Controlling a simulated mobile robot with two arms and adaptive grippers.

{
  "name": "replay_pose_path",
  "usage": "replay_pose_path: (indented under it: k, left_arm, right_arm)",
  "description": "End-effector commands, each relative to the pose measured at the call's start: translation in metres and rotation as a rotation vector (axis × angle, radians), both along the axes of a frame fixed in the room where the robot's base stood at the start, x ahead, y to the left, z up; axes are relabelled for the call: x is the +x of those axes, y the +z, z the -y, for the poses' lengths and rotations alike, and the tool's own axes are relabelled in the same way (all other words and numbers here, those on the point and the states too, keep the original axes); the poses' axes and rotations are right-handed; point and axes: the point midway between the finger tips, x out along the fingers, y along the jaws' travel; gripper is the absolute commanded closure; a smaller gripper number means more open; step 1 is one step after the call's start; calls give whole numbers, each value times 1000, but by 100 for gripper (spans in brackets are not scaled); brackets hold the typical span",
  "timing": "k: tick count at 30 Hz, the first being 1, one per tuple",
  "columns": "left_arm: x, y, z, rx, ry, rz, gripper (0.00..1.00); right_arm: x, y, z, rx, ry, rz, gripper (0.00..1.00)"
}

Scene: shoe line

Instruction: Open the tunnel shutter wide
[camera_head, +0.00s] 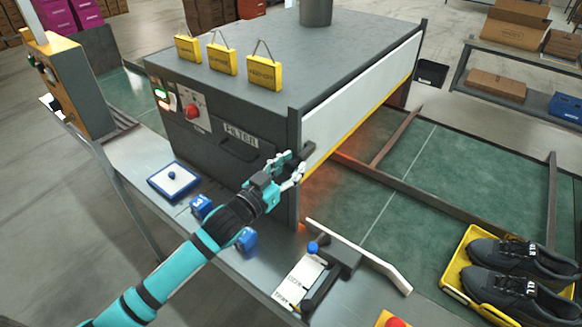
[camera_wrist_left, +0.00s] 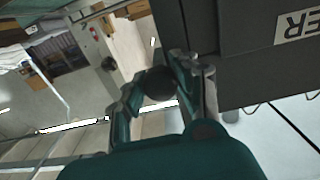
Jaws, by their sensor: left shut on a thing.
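The tunnel (camera_head: 260,75) is a big grey box. Its shutter (camera_head: 365,95) is a long white panel with a yellow lower edge, with an open gap glowing orange under it. A dark handle (camera_head: 308,152) sits at the shutter's near lower end. My left gripper (camera_head: 297,168) is at that near corner and shut on the handle. In the left wrist view a dark round knob (camera_wrist_left: 160,83) shows between the fingers of my left gripper (camera_wrist_left: 165,75). The fingers partly hide the handle. My right gripper is not in view.
A green belt (camera_head: 400,185) runs out of the tunnel, with a yellow tray (camera_head: 453,280) of black shoes at the right. A hinged guide arm (camera_head: 375,262) and a blue-knobbed device (camera_head: 312,250) stand near my left arm. A red button (camera_head: 193,110) is on the tunnel front.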

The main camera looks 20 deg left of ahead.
Motion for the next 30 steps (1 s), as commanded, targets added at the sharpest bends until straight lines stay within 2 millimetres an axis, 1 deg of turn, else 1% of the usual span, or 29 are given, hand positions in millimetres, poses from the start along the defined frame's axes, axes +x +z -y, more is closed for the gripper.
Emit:
replay_pose_path:
  k: [1,11,12,17,18,26,29,30]
  left_arm:
    - [0,5,0,-1,0,6,100]
    - [0,4,0,0,0,6,100]
    - [0,4,0,0,0,6,67]
    - [0,3,0,0,0,4,46]
    - [0,3,0,0,0,4,44]
    - [-1,2,0,0,0,2,44]
    - [-9,1,-3,0,0,0,44]
    - [-14,0,-5,0,0,-1,44]
  right_arm:
    - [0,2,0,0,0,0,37]
    - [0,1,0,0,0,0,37]
    - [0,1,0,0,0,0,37]
    - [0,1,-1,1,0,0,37]
    - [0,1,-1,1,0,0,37]
    - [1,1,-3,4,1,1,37]
    - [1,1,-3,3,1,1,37]
    - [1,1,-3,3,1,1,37]
